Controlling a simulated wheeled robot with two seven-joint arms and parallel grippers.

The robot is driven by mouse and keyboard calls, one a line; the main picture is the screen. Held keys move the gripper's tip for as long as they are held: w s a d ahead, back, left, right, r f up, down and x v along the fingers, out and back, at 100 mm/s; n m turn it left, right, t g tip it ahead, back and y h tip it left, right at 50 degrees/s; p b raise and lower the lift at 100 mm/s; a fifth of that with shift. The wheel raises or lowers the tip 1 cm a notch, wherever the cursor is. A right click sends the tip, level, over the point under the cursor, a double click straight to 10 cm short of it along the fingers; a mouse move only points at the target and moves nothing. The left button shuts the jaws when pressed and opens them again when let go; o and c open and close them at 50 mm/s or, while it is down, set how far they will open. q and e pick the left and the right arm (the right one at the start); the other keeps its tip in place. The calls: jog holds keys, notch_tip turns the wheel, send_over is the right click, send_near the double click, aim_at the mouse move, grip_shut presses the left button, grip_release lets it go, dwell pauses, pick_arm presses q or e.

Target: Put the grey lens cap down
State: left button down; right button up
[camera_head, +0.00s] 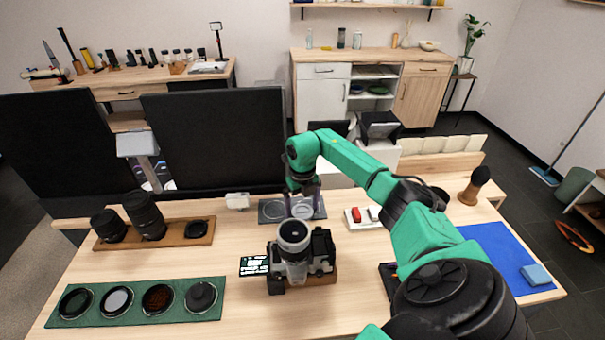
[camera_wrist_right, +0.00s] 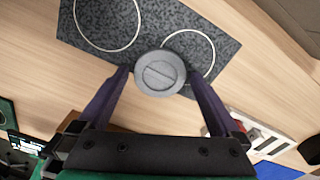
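The grey lens cap (camera_wrist_right: 160,73) is a round disc with a slot across its face. In the right wrist view it sits between the fingertips of my right gripper (camera_wrist_right: 160,76), which appear to touch it on both sides. My right gripper also shows in the head view (camera_head: 303,198), over the dark grey speckled mat (camera_head: 264,217). The mat has two pale ring outlines. In the wrist view the cap overlaps the near left part of the right ring (camera_wrist_right: 211,62) and the mat's near edge. Its height above the mat is unclear. My left gripper is out of view.
A camera (camera_head: 316,252) stands just in front of the mat. A white tray (camera_head: 352,222) with a red item is to its right, and a small white box (camera_head: 237,201) to its left. A green mat (camera_head: 137,309) with several round pieces and a wooden lens tray (camera_head: 170,238) lie left.

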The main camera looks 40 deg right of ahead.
aim_at(303, 211)
jog(key=shift+r, duration=0.1)
notch_tip(303, 211, up, 12)
jog(key=b, duration=0.1)
jog(key=shift+b, duration=0.35)
